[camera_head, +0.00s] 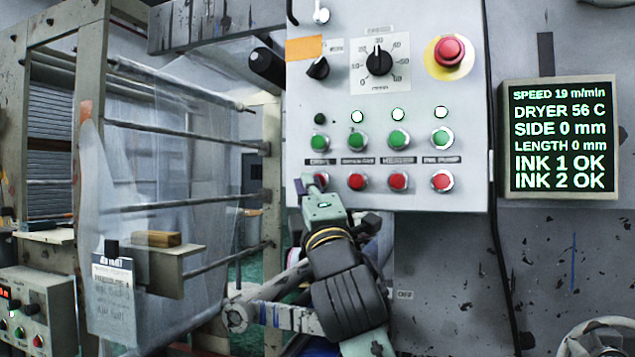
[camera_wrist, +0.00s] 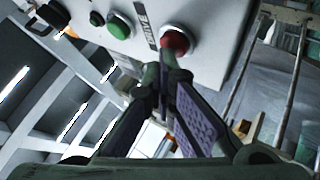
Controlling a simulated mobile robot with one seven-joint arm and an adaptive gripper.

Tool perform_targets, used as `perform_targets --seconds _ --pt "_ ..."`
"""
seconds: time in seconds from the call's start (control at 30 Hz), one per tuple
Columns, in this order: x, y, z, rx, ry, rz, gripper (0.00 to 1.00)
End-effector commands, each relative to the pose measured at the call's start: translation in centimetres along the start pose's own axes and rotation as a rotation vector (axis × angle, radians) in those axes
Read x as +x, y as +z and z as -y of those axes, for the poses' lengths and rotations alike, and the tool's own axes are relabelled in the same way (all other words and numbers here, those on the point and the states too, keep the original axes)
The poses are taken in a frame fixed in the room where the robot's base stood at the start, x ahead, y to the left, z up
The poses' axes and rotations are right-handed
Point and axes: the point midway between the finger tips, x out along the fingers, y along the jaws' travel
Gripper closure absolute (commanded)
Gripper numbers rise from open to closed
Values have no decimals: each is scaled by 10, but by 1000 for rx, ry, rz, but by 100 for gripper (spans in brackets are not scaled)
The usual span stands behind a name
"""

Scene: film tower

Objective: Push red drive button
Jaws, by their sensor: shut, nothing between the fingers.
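The red drive button (camera_head: 322,180) is at the lower left of the grey control panel, under the drive label. My gripper (camera_head: 309,182) covers part of it in the head view. In the wrist view the red drive button (camera_wrist: 174,41) sits at the top middle, beside the word DRIVE. The closed fingertips of my gripper (camera_wrist: 168,58) overlap its lower edge there. The fingers are shut with nothing between them. I cannot tell whether the tips touch the button.
A green button (camera_head: 319,142) is directly above, with a dark lamp (camera_head: 320,118) over it. More red buttons (camera_head: 356,181) continue to the right. A red emergency stop (camera_head: 450,50) is at upper right. A display (camera_head: 560,138) reads speed 19 m/min. A frame with rollers (camera_head: 180,200) stands left.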

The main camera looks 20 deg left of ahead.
Motion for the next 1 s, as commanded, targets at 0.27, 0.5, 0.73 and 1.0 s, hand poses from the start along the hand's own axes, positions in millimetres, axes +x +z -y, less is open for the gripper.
perform_targets --seconds 0.27,0.5,0.73,1.0 --pt "-10 -6 -6 0 -1 0 100" --pt "-10 -7 -6 0 -1 0 100" --pt "-19 -14 -13 -1 2 -1 100" --pt "-38 -27 -27 -2 1 -1 100"
